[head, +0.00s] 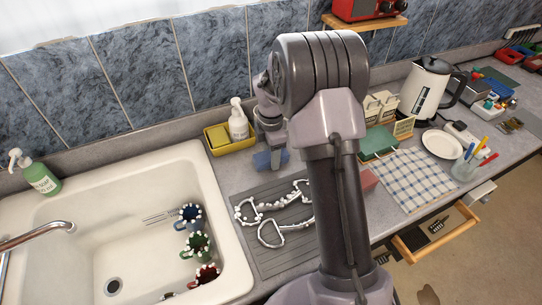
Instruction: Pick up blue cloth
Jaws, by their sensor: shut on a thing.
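The blue cloth (262,161) is a small folded blue piece at the back of the counter, just right of the yellow caddy. My gripper (272,153) points down at it and is shut on it. The arm hides part of the gripper and the counter behind it. I cannot tell whether the cloth still touches the counter.
The yellow caddy (219,148) holds a white pump bottle (238,124). A grey drying mat (291,254) with white-edged metal pieces lies in front. The sink (70,250) with several mugs is left. A checked cloth (412,178), plate (441,144) and kettle (425,88) are right.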

